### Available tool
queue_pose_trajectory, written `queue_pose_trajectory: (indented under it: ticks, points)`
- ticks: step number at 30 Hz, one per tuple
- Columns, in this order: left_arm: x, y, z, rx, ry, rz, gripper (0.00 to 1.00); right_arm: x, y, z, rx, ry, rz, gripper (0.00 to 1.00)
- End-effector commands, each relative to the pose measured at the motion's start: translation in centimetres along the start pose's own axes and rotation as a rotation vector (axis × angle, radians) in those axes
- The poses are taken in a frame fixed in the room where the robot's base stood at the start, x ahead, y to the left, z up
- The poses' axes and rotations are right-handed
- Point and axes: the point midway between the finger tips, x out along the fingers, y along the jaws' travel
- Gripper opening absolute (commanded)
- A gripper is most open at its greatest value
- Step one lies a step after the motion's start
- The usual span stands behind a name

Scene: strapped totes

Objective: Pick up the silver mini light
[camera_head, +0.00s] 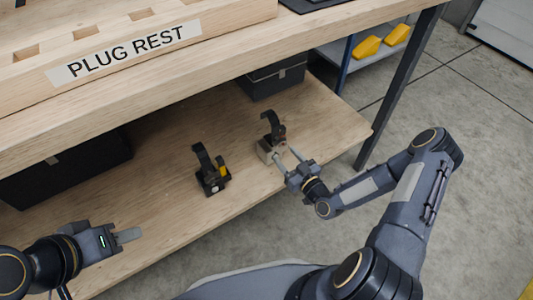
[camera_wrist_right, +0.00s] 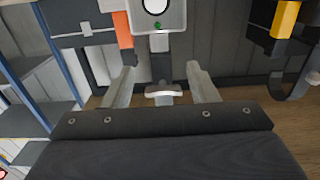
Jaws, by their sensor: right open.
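The silver mini light (camera_head: 267,148) stands on the lower wooden shelf, with a pale body and a dark curved arm above it. In the right wrist view its silver body (camera_wrist_right: 170,20) shows at the top centre, with an orange part on its left. My right gripper (camera_head: 284,154) is open, its fingertips close to the light's near side. In the wrist view the two fingers (camera_wrist_right: 161,70) point toward the light, with no clear grip on it; contact cannot be told. My left gripper (camera_head: 128,236) is at the lower left, away from the light, its opening unclear.
A black mini light (camera_head: 212,182) with a yellow part stands left of the silver one. Dark totes (camera_head: 275,78) sit farther back on the lower shelf (camera_head: 335,115). The upper bench with its PLUG REST board (camera_head: 230,12) overhangs it. A table leg (camera_head: 398,90) stands right.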

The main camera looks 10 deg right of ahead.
Motion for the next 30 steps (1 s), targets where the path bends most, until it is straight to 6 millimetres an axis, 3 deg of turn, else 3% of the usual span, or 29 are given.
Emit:
queue_pose_trajectory:
  ticks: [11,18,27,30]
  points:
    - [1.3,-0.6,0.6,0.0,0.001,0.0,0.36,3.7,-0.1,0.5,0.006,0.023,0.011,0.53]
    - [2.3,-1.0,1.1,0.0,0.0,0.0,0.36,7.1,-0.1,0.4,0.006,0.021,0.009,0.53]
    - [2.3,-1.0,1.1,0.0,0.0,0.0,0.36,7.7,0.0,0.2,0.008,0.019,0.009,0.53]
    - [2.3,-1.0,1.1,0.0,0.0,0.0,0.36,7.7,0.0,0.2,0.008,0.019,0.009,0.41]
